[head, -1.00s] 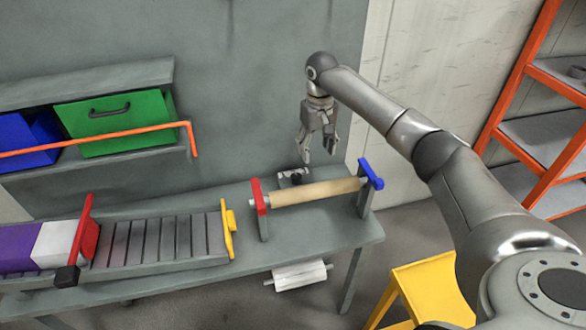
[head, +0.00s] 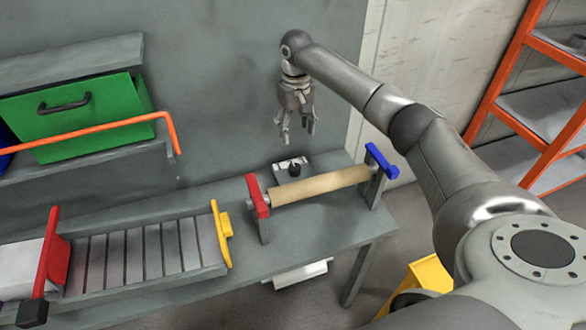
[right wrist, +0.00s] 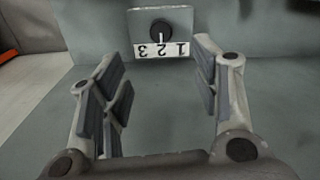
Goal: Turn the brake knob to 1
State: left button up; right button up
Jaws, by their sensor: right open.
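The brake knob (head: 295,169) is a small black dial on a pale plate at the back of the bench, behind the roller. In the right wrist view the knob (right wrist: 160,32) has a white pointer line towards the 2 on its number strip (right wrist: 160,50), which appears upside down with 3 at left and 1 at right. My right gripper (head: 298,137) is open and empty, fingers down, above the knob and apart from it. In the wrist view the right gripper's fingers (right wrist: 158,75) stand wide on either side below the dial. My left gripper is not in view.
A tan roller (head: 318,186) between a red and a blue bracket stands just in front of the knob. A slatted conveyor (head: 145,252) lies to the left. A green bin (head: 75,115) sits on a shelf behind an orange rail (head: 90,132). Orange shelving (head: 520,90) stands at right.

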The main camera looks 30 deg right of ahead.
jog(key=b, duration=0.3)
send_over(295, 167)
notch_tip(295, 167, down, 4)
notch_tip(295, 167, down, 11)
jog(key=shift+w+r+p, duration=0.1)
jog(key=shift+r+p, duration=0.05)
jog(key=shift+p, duration=0.25)
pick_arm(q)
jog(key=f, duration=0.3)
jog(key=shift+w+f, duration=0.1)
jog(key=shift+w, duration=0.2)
pick_arm(e)
jog(key=c, duration=1)
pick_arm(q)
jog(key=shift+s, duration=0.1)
pick_arm(e)
jog(key=shift+c, duration=0.2)
